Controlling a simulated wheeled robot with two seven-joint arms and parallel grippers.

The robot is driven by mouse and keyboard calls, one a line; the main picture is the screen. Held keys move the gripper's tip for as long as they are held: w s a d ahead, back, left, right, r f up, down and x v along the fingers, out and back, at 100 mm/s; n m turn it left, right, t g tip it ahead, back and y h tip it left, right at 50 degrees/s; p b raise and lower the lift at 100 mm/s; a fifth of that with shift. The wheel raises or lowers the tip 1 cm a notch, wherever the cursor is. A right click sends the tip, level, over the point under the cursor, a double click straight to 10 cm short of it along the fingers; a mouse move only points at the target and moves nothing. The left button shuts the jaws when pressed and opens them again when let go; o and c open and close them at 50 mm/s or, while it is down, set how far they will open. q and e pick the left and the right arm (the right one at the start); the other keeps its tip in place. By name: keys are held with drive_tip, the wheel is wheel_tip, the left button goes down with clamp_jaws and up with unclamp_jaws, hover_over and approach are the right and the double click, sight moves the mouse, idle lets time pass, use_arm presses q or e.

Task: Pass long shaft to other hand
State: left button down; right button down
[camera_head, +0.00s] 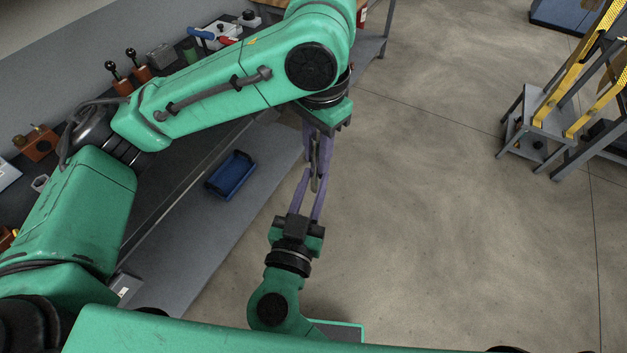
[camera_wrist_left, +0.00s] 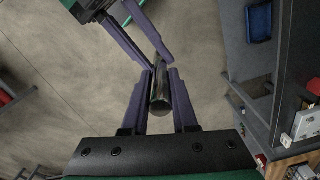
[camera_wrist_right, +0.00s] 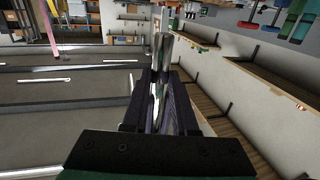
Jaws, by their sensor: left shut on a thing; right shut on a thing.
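The long shaft (camera_head: 315,168) is a thin metallic rod, held in the air between my two grippers, in front of the bench. My left gripper (camera_head: 317,160) comes from above with purple fingers shut on it. My right gripper (camera_head: 313,178) comes from below, its fingers also shut on it. In the left wrist view the shaft (camera_wrist_left: 160,92) lies between the left fingers, and the right gripper's fingers reach in from upper left. In the right wrist view the shiny shaft (camera_wrist_right: 160,62) stands up between the right fingers. Fingers hide parts of the shaft.
A dark bench with a lower shelf (camera_head: 180,262) runs along the left; a blue bin (camera_head: 230,174) sits on the shelf. Small parts and tools are on the bench top. Grey-yellow steps (camera_head: 545,115) stand at upper right. The floor between is clear.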

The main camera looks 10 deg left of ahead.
use_arm(q)
drive_tip(key=shift+d, duration=0.2)
drive_tip(key=c, duration=0.6)
unclamp_jaws()
drive_tip(key=shift+a, duration=0.1)
drive_tip(key=shift+r, duration=0.1)
